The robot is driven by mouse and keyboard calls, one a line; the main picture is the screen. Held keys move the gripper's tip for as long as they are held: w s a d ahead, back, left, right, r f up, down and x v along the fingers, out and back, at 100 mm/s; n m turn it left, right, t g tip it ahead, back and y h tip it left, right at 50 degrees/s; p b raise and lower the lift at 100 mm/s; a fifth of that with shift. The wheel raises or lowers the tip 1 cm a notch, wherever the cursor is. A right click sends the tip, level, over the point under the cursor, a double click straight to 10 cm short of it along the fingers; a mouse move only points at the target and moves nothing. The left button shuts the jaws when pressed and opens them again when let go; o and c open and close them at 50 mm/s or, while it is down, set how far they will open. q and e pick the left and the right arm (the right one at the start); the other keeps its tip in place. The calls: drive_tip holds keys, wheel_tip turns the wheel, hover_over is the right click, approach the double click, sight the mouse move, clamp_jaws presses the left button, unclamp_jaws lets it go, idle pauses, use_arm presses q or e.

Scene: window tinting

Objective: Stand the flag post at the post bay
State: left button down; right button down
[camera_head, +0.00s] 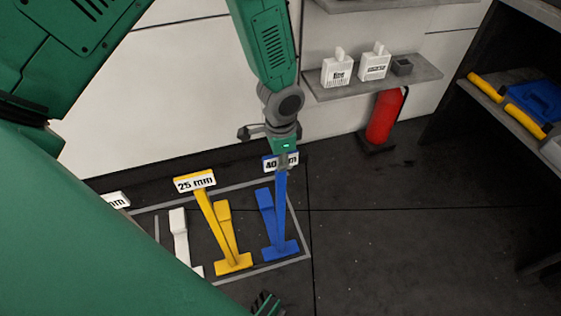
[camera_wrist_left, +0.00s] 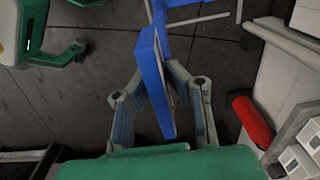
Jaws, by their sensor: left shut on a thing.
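A blue flag post (camera_head: 281,205) with a 40 mm sign (camera_head: 271,163) rises near the right side of a grey-outlined bay (camera_head: 306,240) on the floor. Its blue foot (camera_head: 281,250) lies inside the outline; I cannot tell whether it bears fully on the floor. My left gripper (camera_head: 283,163) comes down from above and is shut on the upper part of the post. In the left wrist view the blue post (camera_wrist_left: 153,80) runs between the fingers (camera_wrist_left: 155,105). My right gripper (camera_wrist_left: 72,52) shows only partly at the upper left there, its jaws unclear.
A yellow 25 mm post (camera_head: 205,205) and a white post (camera_head: 180,240) stand to the left. A wall shelf (camera_head: 420,80) holds small white boxes, with a red extinguisher (camera_head: 384,118) below. A dark rack (camera_head: 505,110) is at right. The floor between is clear.

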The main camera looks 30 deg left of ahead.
use_arm(q)
drive_tip(key=c, duration=1.5)
unclamp_jaws()
drive_tip(key=shift+f, duration=0.15)
drive_tip(key=shift+o, duration=1)
drive_tip(key=shift+a, duration=0.15)
wheel_tip(320, 180, up, 12)
drive_tip(key=p, duration=0.3)
drive_tip(key=s+f+n, duration=0.2)
drive_tip(key=s+f, duration=0.3)
drive_tip(key=s, duration=0.3)
drive_tip(key=s+a+f+n, duration=0.1)
drive_tip(key=s+f+n, duration=0.2)
drive_tip(key=s+f, duration=0.2)
drive_tip(key=s+a+f+n, duration=0.1)
drive_tip(key=s+f, duration=0.4)
drive_tip(key=s, duration=0.5)
drive_tip(key=shift+s+n, duration=0.4)
drive_tip(key=shift+n, duration=0.4)
